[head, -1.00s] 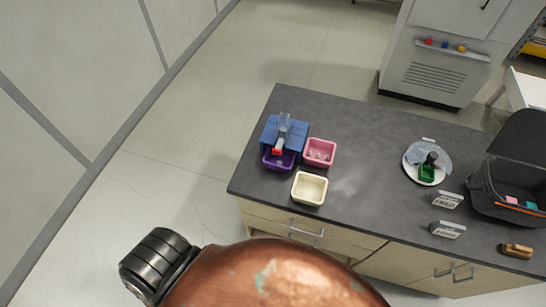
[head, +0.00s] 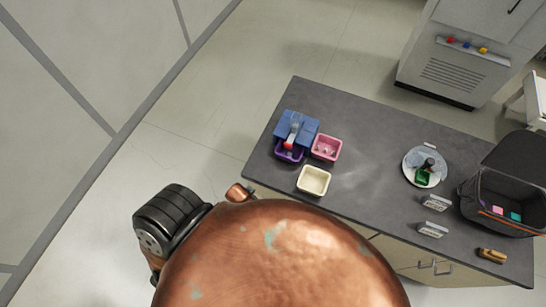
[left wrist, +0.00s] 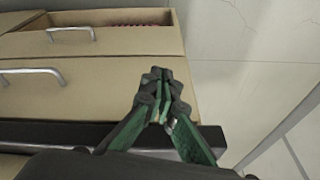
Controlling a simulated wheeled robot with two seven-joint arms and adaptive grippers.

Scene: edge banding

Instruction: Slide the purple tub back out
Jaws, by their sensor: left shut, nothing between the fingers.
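The purple tub (head: 289,156) sits on the dark worktop, mostly under a blue stand (head: 301,126); only its front part shows at the stand's near edge. A clear piece with a red tip (head: 292,137) is at the front of the stand, above the tub. My left gripper (left wrist: 160,82) shows in the left wrist view, its green fingers shut with nothing between them. It is near the cabinet's drawer fronts and away from the tub. My right gripper is in neither view.
A pink tub (head: 326,148) and a cream tub (head: 313,181) stand close to the purple tub. A white plate (head: 410,169), two small signs and a dark open case (head: 503,187) are at the right. In the left wrist view, a drawer (left wrist: 110,36) stands partly open.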

